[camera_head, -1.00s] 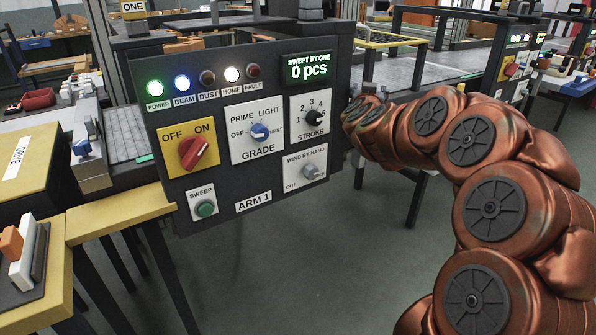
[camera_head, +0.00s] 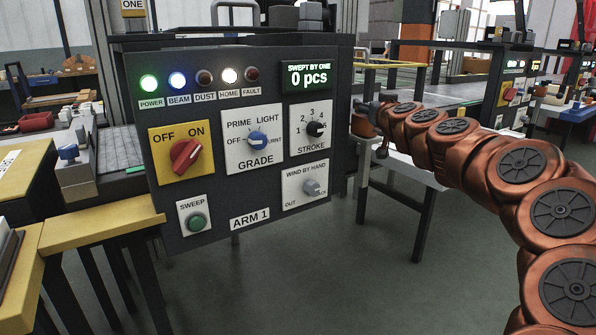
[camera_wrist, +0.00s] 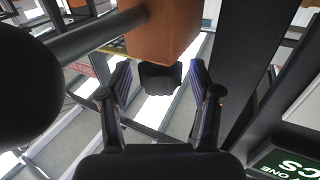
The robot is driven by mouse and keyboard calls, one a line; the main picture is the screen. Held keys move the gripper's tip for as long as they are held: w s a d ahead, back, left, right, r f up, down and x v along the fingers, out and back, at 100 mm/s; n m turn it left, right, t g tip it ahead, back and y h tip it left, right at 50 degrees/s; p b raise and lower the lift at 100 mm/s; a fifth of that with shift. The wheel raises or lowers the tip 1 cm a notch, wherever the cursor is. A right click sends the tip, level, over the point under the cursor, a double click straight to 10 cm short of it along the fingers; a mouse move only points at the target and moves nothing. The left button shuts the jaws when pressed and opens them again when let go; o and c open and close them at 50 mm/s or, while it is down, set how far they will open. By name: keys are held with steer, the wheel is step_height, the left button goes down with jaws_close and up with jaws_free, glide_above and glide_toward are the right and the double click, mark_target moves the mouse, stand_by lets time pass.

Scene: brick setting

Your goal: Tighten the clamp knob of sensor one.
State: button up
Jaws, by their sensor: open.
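In the wrist view a dark, lobed knob (camera_wrist: 160,78) sits below an orange block (camera_wrist: 163,32), probably the clamp knob on its sensor body. No label on the block is readable. My gripper (camera_wrist: 160,88) is open, with one finger on each side of the knob. The fingers look apart from it, and nothing is held. In the head view the far end of my arm is beside the right edge of the ARM 1 panel (camera_head: 232,185). My gripper's fingers and the knob are not made out there.
A dark round bar (camera_wrist: 95,38) runs into the orange block from the left. A dark upright (camera_wrist: 246,70) stands close on the right, near the display (camera_wrist: 285,163). In the head view a white table (camera_head: 408,172) stands behind my arm; the floor in front is open.

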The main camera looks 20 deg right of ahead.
steer(key=shift+n+y, duration=0.8)
steer(key=shift+y, duration=0.4)
steer(key=shift+d+r+n+y, duration=0.1)
steer(key=shift+n+y, duration=0.5)
steer(key=shift+y, duration=0.4)
steer(key=shift+n+y+p, duration=0.4)
steer(key=shift+y+p, duration=0.15)
steer(key=shift+y, duration=0.05)
steer(key=shift+r+n+y+p, duration=0.1)
steer(key=shift+n+y+p, duration=0.5)
steer(key=shift+y+p, duration=0.35)
steer(key=shift+n+y+p, duration=0.6)
steer(key=shift+y+p, duration=0.45)
steer(key=shift+p, duration=0.15)
steer(key=shift+n+g+y+p, duration=0.4)
steer(key=shift+p, duration=0.35)
steer(key=shift+n+y+p, duration=0.3)
steer(key=shift+y+p, duration=0.2)
steer(key=shift+p, duration=0.3)
steer(key=n+g+y+p, duration=0.1)
steer(key=p, duration=0.2)
steer(key=shift+y, duration=0.3)
steer(key=n+g+y+p, duration=0.1)
steer(key=p, duration=0.2)
